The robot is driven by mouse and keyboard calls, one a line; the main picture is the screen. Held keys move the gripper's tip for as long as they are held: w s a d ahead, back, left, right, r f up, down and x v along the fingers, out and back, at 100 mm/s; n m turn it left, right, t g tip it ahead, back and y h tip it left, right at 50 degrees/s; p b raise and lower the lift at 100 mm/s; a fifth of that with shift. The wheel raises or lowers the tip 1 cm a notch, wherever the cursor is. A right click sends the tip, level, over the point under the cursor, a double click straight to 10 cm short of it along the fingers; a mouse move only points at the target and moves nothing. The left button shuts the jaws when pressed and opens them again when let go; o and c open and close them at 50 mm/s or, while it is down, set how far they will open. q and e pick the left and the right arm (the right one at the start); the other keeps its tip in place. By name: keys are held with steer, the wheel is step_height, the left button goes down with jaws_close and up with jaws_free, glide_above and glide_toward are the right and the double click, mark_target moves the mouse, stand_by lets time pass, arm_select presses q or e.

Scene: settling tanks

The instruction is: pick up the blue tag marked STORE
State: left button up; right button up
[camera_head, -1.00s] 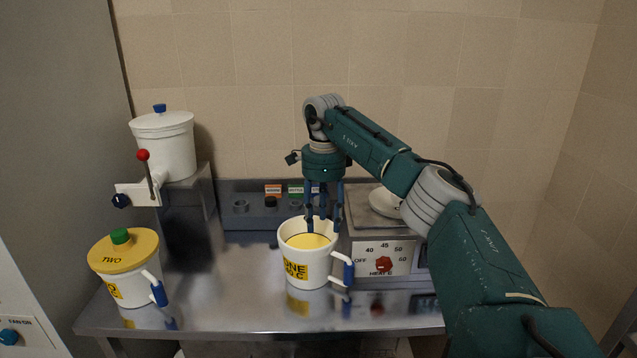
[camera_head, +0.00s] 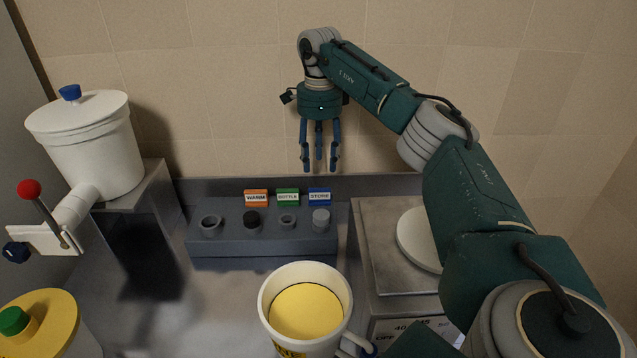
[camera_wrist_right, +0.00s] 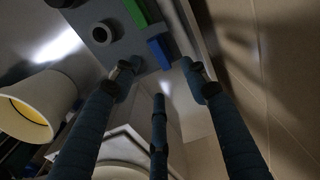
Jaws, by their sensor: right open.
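The blue tag marked STORE (camera_head: 319,196) stands at the right end of a row of three tags along the back of a grey block. In the right wrist view the blue tag (camera_wrist_right: 160,52) shows just beyond the fingers. My right gripper (camera_head: 320,165) is open and empty, pointing down above and a little behind the blue tag, apart from it. Its fingers also show in the right wrist view (camera_wrist_right: 160,85). My left gripper is in neither view.
An orange WARM tag (camera_head: 256,198) and a green SETTLE tag (camera_head: 288,197) stand left of the blue one. The grey block (camera_head: 262,245) has several round posts in front. A white mug (camera_head: 270,310) with yellow contents stands nearer; a hotplate (camera_head: 375,260) is right, a white pot (camera_head: 90,145) left.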

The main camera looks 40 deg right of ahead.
steer(key=shift+w+f, duration=0.1)
steer(key=shift+f, duration=0.05)
glide_above(320, 191)
step_height(320, 191, down, 4)
steer(key=shift+w+f, duration=0.1)
steer(key=shift+w, duration=0.05)
steer(key=shift+d+f+p, duration=0.1)
steer(key=shift+f+p, duration=0.25)
steer(key=shift+f, duration=0.3)
step_height(320, 191, down, 3)
steer(key=shift+f+p, duration=0.2)
steer(key=shift+p, duration=0.3)
steer(key=shift+f, duration=0.55)
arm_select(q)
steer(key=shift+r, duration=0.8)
arm_select(e)
jaws_close()
